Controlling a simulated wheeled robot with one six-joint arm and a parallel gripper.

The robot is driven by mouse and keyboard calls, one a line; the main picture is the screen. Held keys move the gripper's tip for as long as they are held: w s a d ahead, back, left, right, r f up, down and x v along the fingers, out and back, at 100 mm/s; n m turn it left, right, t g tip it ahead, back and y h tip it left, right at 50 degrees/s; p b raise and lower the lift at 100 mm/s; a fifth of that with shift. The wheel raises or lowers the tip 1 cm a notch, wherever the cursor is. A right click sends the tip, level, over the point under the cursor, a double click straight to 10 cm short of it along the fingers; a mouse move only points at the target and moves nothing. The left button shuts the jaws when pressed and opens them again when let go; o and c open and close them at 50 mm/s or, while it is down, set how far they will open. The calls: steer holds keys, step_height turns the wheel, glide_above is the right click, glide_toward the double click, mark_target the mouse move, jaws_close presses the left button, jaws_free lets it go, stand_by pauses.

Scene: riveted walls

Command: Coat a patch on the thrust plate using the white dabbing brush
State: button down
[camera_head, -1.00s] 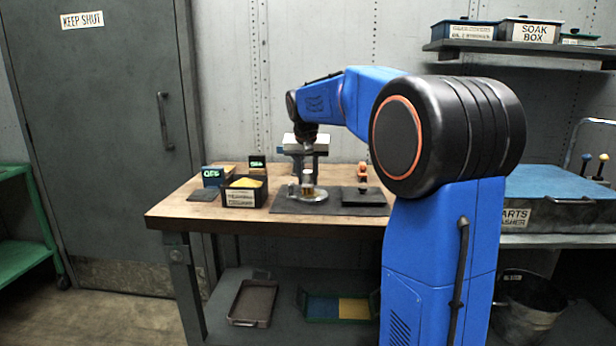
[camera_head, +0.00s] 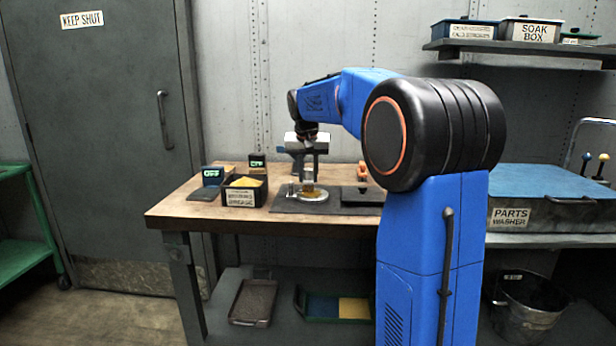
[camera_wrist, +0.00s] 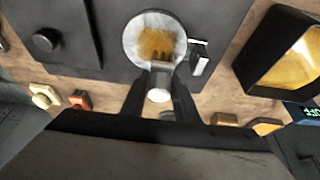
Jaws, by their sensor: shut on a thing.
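The thrust plate is a round pale metal disc (camera_head: 312,197) on a dark mat on the workbench; it also shows in the wrist view (camera_wrist: 133,48). A yellow-brown patch (camera_wrist: 156,42) lies on the disc's face. My gripper (camera_head: 310,172) points down over the disc, and its fingers show in the wrist view (camera_wrist: 160,82). It is shut on the white dabbing brush (camera_wrist: 159,94), whose pale round end shows between the fingers. The brush's working end is at the lower edge of the patch; I cannot tell if it touches.
A black bin (camera_head: 240,197) with yellow contents stands left of the mat. A green-lit display (camera_head: 212,176) is behind it. A small metal piece (camera_wrist: 200,58) sits beside the disc. A black knobbed plate (camera_wrist: 75,40) lies on its other side. An orange item (camera_head: 362,172) stands behind.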

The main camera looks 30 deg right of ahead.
steer(key=shift+s+a+f, duration=0.1)
steer(key=shift+s+a, duration=0.3)
steer(key=shift+s, duration=0.2)
steer(key=shift+s+a, duration=0.4)
steer(key=shift+s, duration=0.2)
steer(key=shift+w+d, duration=0.5)
steer(key=shift+w, duration=0.2)
steer(key=shift+w, duration=0.1)
steer(key=shift+w+d+r, duration=0.2)
steer(key=shift+w+d, duration=0.2)
steer(key=shift+w, duration=0.1)
steer(key=shift+s+a+f, duration=0.1)
steer(key=shift+s+a, duration=0.65)
steer(key=shift+s, duration=0.35)
steer(key=shift+s+a, duration=0.15)
steer(key=shift+s, duration=0.05)
steer(key=shift+w+d, duration=0.45)
steer(key=shift+w, duration=0.25)
steer(key=shift+w+d, duration=0.45)
steer(key=shift+w, duration=0.2)
steer(key=shift+r, duration=0.2)
steer(key=shift+r, duration=2.9)
